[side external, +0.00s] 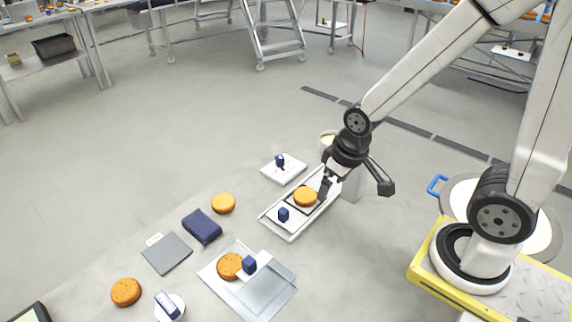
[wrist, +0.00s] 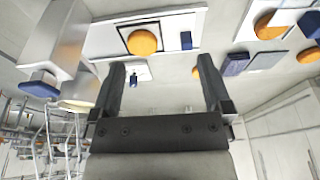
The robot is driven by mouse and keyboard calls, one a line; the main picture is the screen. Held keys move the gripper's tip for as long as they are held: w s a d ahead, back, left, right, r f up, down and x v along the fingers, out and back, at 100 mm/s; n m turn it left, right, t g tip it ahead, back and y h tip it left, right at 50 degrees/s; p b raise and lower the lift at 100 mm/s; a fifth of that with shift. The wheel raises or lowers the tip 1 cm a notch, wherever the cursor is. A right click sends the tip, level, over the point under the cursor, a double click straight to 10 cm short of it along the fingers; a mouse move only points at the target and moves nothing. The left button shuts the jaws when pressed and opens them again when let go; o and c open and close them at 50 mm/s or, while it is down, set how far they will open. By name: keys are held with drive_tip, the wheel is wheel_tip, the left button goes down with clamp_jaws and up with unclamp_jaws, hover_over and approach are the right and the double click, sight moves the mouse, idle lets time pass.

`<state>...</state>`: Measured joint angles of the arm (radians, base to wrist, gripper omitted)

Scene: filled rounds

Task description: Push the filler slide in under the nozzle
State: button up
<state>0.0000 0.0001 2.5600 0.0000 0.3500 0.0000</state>
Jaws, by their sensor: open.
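The filler slide (side external: 296,208) is a pale plate in a white track (side external: 270,222), with an orange round (side external: 305,196) on it and a blue knob (side external: 284,214) at its near end. In the wrist view the round (wrist: 142,42) and knob (wrist: 186,40) show beyond my fingers. The grey filler body (side external: 352,186) stands at the track's far end; it also shows in the wrist view (wrist: 62,35). The nozzle itself cannot be made out. My gripper (side external: 323,191) is open and empty above the track, near the round; contact cannot be told. It also shows in the wrist view (wrist: 160,64).
A small white plate with a blue lever (side external: 280,160) lies left of the track. A clear tray (side external: 276,292) with a round and blue knob lies nearer. A navy block (side external: 202,226), grey pad (side external: 167,254) and loose rounds (side external: 223,203) lie left. A blue-handled round vessel (side external: 460,190) stands right.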

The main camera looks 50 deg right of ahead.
idle(0.3)
drive_tip(key=c, duration=0.4)
drive_tip(key=g, duration=0.3)
hover_over(283, 210)
drive_tip(key=shift+f, duration=2.4)
drive_tip(key=shift+c, duration=0.2)
drive_tip(key=shift+f, duration=0.1)
drive_tip(key=shift+f, duration=3.8)
clamp_jaws()
